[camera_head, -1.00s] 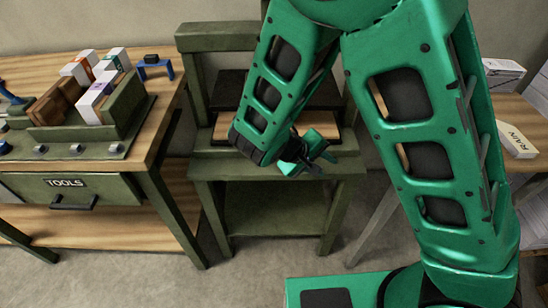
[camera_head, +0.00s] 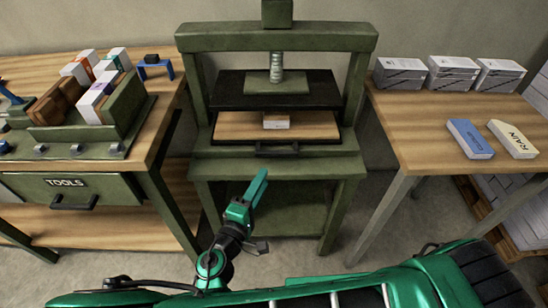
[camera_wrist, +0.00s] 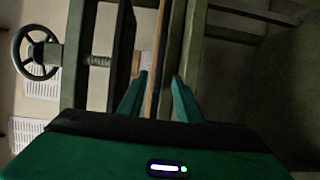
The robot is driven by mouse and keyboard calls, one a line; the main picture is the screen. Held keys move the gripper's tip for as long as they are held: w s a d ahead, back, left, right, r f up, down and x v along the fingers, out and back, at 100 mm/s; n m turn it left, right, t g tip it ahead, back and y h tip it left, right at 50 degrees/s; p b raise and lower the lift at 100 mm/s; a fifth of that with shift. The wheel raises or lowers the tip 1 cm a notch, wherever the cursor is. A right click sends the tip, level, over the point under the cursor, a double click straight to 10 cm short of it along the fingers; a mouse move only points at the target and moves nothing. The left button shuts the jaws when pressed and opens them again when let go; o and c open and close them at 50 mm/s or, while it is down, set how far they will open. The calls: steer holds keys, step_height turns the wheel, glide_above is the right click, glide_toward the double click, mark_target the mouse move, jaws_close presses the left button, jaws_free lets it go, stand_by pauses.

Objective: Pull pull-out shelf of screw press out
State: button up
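The screw press (camera_head: 187,105) is a dark green frame with a vertical screw and a dark upper plate. Its pull-out shelf (camera_head: 240,130) is a wooden board with a dark handle (camera_head: 277,150) on the front edge. A small white block (camera_head: 276,122) lies on the shelf. My gripper (camera_head: 260,188) is in front of the press, below and left of the handle, apart from it. In the sideways wrist view my gripper (camera_wrist: 158,95) has its two green fingers spread. The shelf's thin wooden edge (camera_wrist: 155,75) appears beyond the gap between them.
The right table (camera_head: 420,120) carries paper stacks (camera_head: 452,72), a blue block (camera_head: 470,139) and a RAIN block (camera_head: 513,139). The floor in front of the press has some free room.

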mark_target(276, 156)
steer(key=x, duration=1)
steer(key=shift+w+d, duration=0.15)
steer(key=shift+w, duration=0.1)
jaws_close()
